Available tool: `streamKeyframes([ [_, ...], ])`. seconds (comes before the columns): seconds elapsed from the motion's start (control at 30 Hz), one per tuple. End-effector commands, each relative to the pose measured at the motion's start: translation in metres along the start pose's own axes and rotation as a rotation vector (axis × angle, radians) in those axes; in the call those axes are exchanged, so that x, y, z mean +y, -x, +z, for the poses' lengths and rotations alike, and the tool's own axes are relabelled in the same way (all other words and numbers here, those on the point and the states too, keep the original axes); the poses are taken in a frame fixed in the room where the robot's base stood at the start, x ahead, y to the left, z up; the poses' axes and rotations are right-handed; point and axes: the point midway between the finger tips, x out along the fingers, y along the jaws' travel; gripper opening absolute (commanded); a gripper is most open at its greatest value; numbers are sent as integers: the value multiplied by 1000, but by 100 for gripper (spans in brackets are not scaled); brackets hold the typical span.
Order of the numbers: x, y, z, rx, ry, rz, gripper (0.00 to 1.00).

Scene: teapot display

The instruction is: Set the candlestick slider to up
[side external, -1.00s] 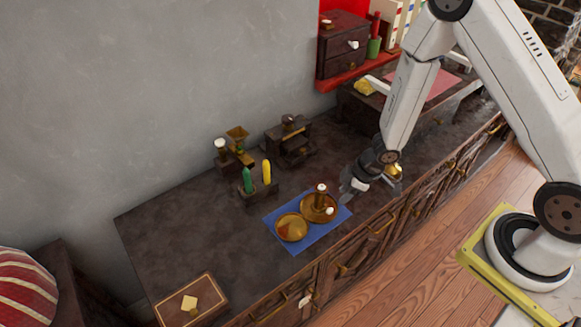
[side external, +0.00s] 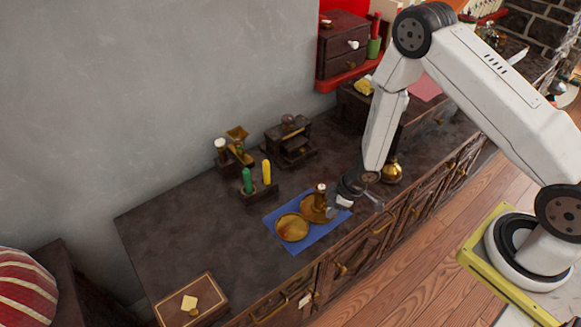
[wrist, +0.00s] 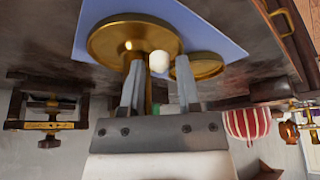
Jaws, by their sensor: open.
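The brass candlestick (side external: 310,210) has a round dish base and an upright stem. It stands on a blue mat (side external: 290,248) near the counter's front edge. Its dish (wrist: 112,42) fills the upper part of the wrist view, which looks upside down. A white slider knob (wrist: 158,61) shows between the fingertips of my gripper (wrist: 160,72). The fingers are open, one on each side of the knob; I cannot tell whether either touches it. In the side view my gripper (side external: 344,203) is low beside the candlestick and hides the knob.
A second brass dish (side external: 292,228) lies beside the candlestick on the mat. Green (side external: 247,180) and yellow (side external: 267,172) candles stand in a holder behind. A brass pot (side external: 392,171) is right of my gripper. A wooden box (side external: 190,300) sits front left; the counter's left part is mostly clear.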

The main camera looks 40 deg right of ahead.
Motion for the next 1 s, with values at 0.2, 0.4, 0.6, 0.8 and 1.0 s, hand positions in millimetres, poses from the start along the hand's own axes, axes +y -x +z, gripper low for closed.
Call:
streamKeyframes([
  [0.2, 0, -2, 0, 1, 0, 0, 42],
  [0.4, 0, -2, 0, 1, 1, 0, 23],
  [0.6, 0, -2, 0, 1, 1, 0, 0],
  [0.8, 0, -2, 0, 0, 0, 0, 0],
  [1.0, 0, -2, 0, 0, 0, 1, 0],
])
